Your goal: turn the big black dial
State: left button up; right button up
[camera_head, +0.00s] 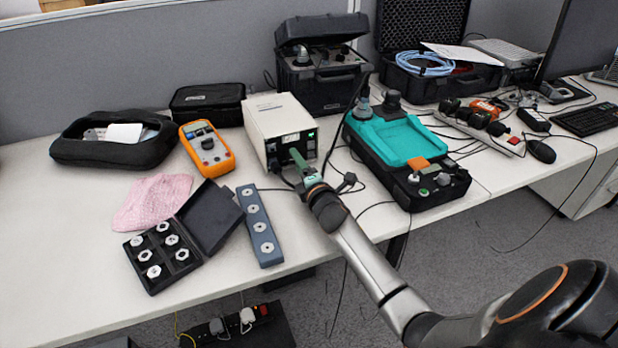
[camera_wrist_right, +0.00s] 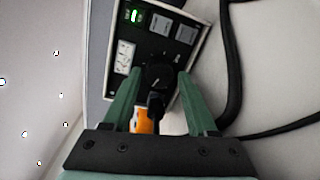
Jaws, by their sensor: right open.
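The big black dial (camera_wrist_right: 158,73) is on the dark front panel of a white box-shaped instrument (camera_head: 276,112), which stands near the middle of the table. In the right wrist view the dial lies between the tips of my right gripper's two green fingers (camera_wrist_right: 157,82). The fingers are open on either side of it; I cannot tell whether they touch it. In the head view my right gripper (camera_head: 302,164) is in front of the panel and hides part of it. My left gripper is not in view.
A teal and black case (camera_head: 391,138) stands close to the right of my gripper, with loose cables between. A blue-grey bar with several round fittings (camera_head: 259,226) lies in front of the instrument. An orange multimeter (camera_head: 206,148) is at its left. The table's front edge is nearby.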

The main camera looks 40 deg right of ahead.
jog(key=p+v, duration=0.1)
jog(key=v, duration=1)
jog(key=shift+s+r, duration=0.1)
